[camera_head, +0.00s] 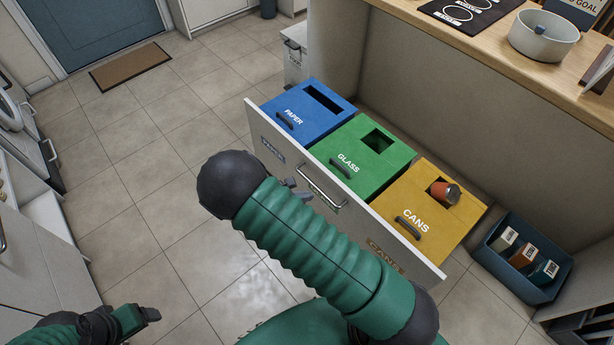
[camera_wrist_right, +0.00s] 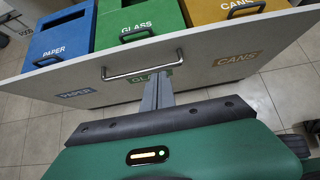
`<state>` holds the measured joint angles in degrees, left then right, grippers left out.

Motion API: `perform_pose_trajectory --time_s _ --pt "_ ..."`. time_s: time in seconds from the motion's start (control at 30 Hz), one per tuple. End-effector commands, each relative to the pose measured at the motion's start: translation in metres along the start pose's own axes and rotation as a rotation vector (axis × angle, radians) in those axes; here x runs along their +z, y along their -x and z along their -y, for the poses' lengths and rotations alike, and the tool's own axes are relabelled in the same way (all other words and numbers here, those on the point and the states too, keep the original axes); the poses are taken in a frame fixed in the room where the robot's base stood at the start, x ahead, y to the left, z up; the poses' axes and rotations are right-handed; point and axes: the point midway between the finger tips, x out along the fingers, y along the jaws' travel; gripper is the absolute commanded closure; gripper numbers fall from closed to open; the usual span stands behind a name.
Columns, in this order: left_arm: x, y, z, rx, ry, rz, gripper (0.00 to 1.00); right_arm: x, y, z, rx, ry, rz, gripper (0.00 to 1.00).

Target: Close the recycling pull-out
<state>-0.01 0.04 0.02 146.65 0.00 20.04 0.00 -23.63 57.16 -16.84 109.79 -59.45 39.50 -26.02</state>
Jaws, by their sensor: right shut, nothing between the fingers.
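The recycling pull-out stands open, its white front panel (camera_head: 263,131) out from the counter. It holds a blue PAPER bin (camera_head: 285,112), a green GLASS bin (camera_head: 349,165) and a yellow CANS bin (camera_head: 447,223). A metal bar handle (camera_head: 320,188) is on the front; it also shows in the right wrist view (camera_wrist_right: 142,73). My right gripper (camera_head: 292,185) is shut and empty near the handle's left end in the head view; contact cannot be told. In the right wrist view its fingers (camera_wrist_right: 160,82) point at the front panel below the handle. My left gripper (camera_head: 150,313) is low at the left, its jaws unclear.
A can (camera_head: 445,191) sits in the opening of the yellow bin. A dark blue crate (camera_head: 488,257) with small boxes stands on the floor to the right. The wooden counter (camera_head: 480,58) carries a white pot (camera_head: 542,36).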

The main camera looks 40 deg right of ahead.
Motion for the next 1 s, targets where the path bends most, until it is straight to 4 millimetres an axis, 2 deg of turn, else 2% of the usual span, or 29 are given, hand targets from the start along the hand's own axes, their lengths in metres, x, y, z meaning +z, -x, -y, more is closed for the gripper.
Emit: perform_pose_trajectory --time_s 0.17,0.57,0.73,1.0 --pt "0.003 -0.009 0.000 0.000 0.000 0.000 0.24 -0.002 -0.020 0.000 -0.003 0.002 0.004 1.00" --pt "0.011 -0.044 0.000 0.000 0.000 0.000 0.24 -0.004 -0.107 0.000 -0.005 0.000 0.001 1.00" --pt "0.012 -0.052 0.000 0.000 0.000 0.000 0.24 0.017 -0.124 -0.001 -0.002 -0.002 0.000 1.00" --pt "0.013 -0.053 0.000 0.000 0.001 0.000 0.24 0.026 -0.130 -0.001 -0.001 0.002 0.000 1.00"
